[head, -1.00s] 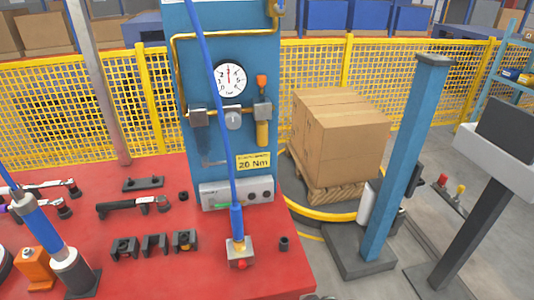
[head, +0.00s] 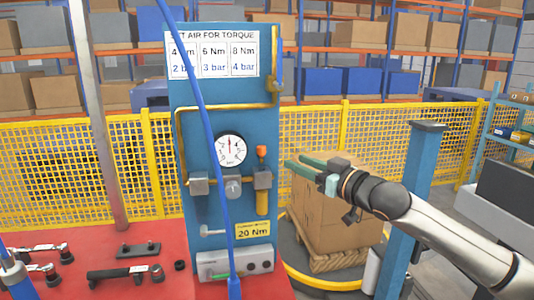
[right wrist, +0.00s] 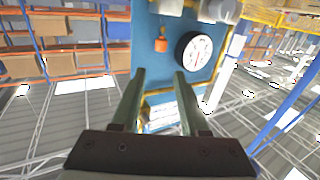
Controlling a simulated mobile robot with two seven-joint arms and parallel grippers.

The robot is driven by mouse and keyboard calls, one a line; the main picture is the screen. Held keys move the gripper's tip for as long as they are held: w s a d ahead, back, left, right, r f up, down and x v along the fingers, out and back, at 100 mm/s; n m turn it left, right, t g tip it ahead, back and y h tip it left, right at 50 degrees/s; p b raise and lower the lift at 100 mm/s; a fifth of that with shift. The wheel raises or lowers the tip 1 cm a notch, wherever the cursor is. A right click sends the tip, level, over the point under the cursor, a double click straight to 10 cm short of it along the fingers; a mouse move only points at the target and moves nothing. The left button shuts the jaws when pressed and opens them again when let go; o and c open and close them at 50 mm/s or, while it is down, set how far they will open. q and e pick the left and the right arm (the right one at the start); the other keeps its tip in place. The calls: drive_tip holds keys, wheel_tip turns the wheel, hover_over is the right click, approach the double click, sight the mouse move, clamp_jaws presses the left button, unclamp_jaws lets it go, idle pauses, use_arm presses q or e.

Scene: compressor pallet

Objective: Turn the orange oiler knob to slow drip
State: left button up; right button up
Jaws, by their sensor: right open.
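The orange oiler knob (head: 261,151) sits on top of the oiler, right of the round pressure gauge (head: 230,150) on the blue panel (head: 215,110). Below the knob are a grey block and the brass-coloured oiler bowl (head: 262,202). My right gripper (head: 288,162) comes in from the right, its fingers pointing left, a little to the right of the knob. It is open and empty. In the right wrist view, the knob (right wrist: 161,45) shows beyond the two fingertips (right wrist: 160,72), apart from them. My left gripper is not in view.
A blue hose (head: 205,110) hangs in front of the panel. Yellow pipe (head: 225,107) frames the gauge. A cardboard box (head: 325,215) on a pallet stands behind my right arm. A blue post (head: 420,160) stands to the right. Tools lie on the red table (head: 110,240).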

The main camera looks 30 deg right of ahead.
sight(264, 149)
drive_tip(key=p+x, duration=0.4)
drive_tip(key=x, duration=0.7)
drive_tip(key=shift+a, duration=0.15)
drive_tip(key=shift+w+a, duration=0.15)
drive_tip(key=shift+w, duration=0.5)
clamp_jaws()
